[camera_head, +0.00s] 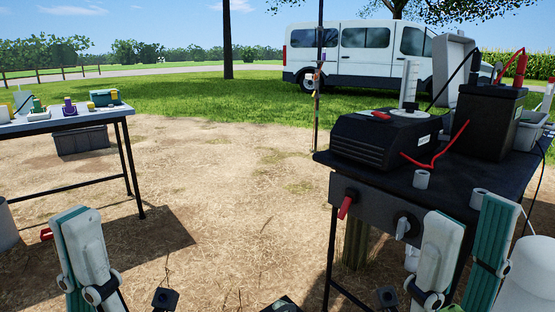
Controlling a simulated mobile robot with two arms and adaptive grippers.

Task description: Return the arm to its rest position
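My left arm (86,248), in white and teal, stands at the lower left of the head view. A small dark part by the bottom edge, seemingly the tip of my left gripper (165,299), shows over bare ground. My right arm (440,250), with white and teal links, stands at the lower right in front of the black table. A similar dark part, seemingly of my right gripper (387,297), shows at the bottom edge. Most of both grippers is out of the picture, so I cannot tell their finger opening. I see nothing held.
The right table (335,190) is close to my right arm and bears a black box (375,138), a battery-like case (488,120) and red cable. A left table (60,119) holds small items above a grey crate (80,141). The dirt between is clear. A van (360,58) stands behind.

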